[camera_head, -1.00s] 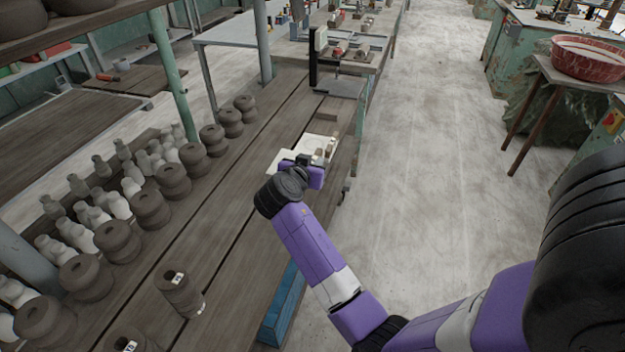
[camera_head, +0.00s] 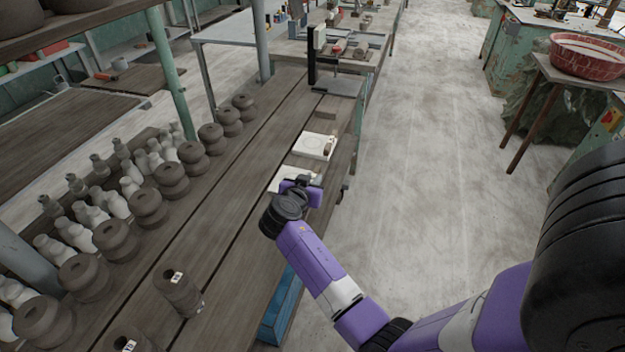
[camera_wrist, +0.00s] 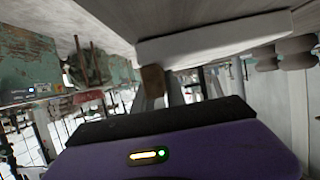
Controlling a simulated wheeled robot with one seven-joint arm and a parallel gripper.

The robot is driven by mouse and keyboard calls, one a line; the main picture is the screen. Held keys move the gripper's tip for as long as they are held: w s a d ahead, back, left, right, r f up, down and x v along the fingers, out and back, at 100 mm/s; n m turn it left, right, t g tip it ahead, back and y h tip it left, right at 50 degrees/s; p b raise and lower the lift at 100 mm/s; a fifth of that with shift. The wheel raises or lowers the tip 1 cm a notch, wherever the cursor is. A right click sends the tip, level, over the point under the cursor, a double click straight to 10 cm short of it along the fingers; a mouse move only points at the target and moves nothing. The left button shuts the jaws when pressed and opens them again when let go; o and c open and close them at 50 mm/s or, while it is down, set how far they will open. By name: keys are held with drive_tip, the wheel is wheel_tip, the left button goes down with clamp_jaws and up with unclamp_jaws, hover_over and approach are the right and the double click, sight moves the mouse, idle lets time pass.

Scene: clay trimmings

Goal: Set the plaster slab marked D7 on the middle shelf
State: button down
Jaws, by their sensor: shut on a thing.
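My gripper (camera_head: 303,184) is shut on a white plaster slab (camera_head: 284,177), which shows just beyond and left of the jaws over the plank table. In the wrist view, the pale edge of a slab (camera_wrist: 215,38) spans the picture above the dark bar of my gripper. A second white slab (camera_head: 314,146) lies on the table beyond, with a small brown block (camera_head: 328,148) at its right edge. No mark D7 can be read on either slab. I cannot pick out the middle shelf.
Rows of dark clay rings (camera_head: 148,208) and pale bottle shapes (camera_head: 118,204) stand along the table's left side. Dark labelled cylinders (camera_head: 178,292) stand nearer. A black-posted stand (camera_head: 335,86) is at the far end. A blue box (camera_head: 280,310) is below the right edge.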

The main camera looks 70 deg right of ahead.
drive_tip(key=c, duration=1.4)
unclamp_jaws()
drive_tip(key=shift+o, duration=0.2)
drive_tip(key=shift+r+p, duration=0.2)
drive_tip(key=shift+p, duration=0.15)
drive_tip(key=b+v, duration=0.1)
drive_tip(key=v, duration=1.1)
drive_tip(key=shift+f+b, duration=0.1)
drive_tip(key=shift+b, duration=0.2)
